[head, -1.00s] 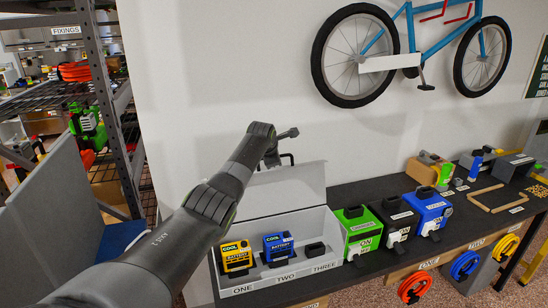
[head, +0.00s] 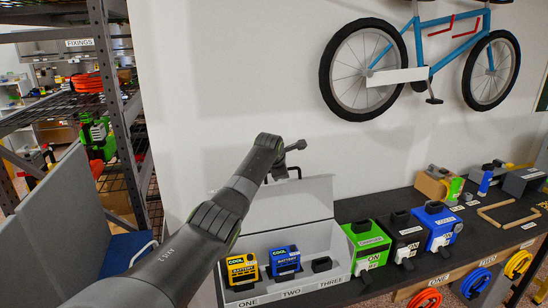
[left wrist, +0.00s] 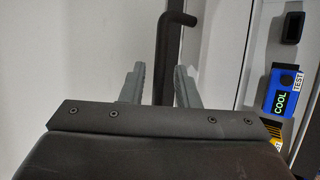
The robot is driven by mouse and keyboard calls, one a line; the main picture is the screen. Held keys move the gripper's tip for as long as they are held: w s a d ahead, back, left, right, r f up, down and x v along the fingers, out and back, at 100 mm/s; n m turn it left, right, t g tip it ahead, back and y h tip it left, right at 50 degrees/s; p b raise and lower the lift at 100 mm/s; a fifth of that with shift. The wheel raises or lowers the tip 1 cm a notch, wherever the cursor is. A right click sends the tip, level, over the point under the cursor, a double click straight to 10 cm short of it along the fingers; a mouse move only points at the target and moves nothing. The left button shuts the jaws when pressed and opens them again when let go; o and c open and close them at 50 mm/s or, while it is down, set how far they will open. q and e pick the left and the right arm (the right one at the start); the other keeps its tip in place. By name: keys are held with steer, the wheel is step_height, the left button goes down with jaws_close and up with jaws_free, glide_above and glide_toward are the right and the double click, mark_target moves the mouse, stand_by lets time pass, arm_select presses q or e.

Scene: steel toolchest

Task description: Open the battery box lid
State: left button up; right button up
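The battery box (head: 311,288) is a pale box on the dark bench, with compartments labelled ONE, TWO and THREE. Its lid (head: 290,205) stands raised at the back, close to the wall. A dark bar handle (head: 291,170) shows at the lid's top edge; it also shows in the left wrist view (left wrist: 166,55). My left gripper (head: 297,146) is beside and above the handle. In the wrist view its fingers (left wrist: 160,88) are apart, with the bar showing between or behind them; contact is unclear. A yellow battery (head: 242,270) is in ONE and a blue battery (head: 285,260) in TWO. My right gripper is out of view.
Green (head: 367,243), black (head: 402,237) and blue (head: 437,222) units stand right of the box. A bicycle (head: 420,70) hangs above on the wall. A metal shelf rack (head: 108,90) stands at the left. The wall is close behind the lid.

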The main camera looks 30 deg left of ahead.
arm_select(q)
steer(key=shift+s+d+r, duration=0.1)
steer(key=shift+s+r, duration=0.35)
steer(key=shift+s, duration=0.1)
steer(key=b+v, duration=0.5)
steer(key=v, duration=1)
steer(key=shift+d+f, duration=0.1)
steer(key=shift+f, duration=0.05)
